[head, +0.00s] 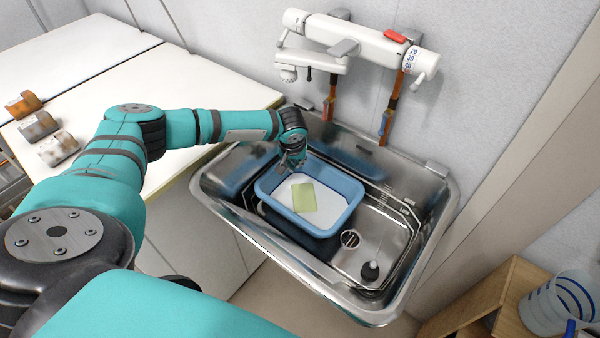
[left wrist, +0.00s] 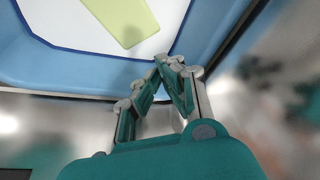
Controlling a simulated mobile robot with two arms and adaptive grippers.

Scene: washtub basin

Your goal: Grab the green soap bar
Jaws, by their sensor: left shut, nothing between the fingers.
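The green soap bar (head: 304,197) is pale green and rectangular. It lies on the white bottom of a blue tub (head: 344,180), which stands in the steel sink. My left gripper (head: 293,161) is at the tub's back rim, behind the soap and apart from it, with its fingers shut and empty. In the left wrist view the soap (left wrist: 124,18) shows at the top, partly cut off by the frame. The left fingertips (left wrist: 170,62) come together below it, near the blue tub wall. My right gripper is not in either view.
The steel sink (head: 405,262) surrounds the tub, with a drain and a dark stopper (head: 370,271) to the right. A white tap (head: 360,38) is on the wall above. A white counter (head: 215,85) is at the left. A wooden stand (head: 480,300) is at lower right.

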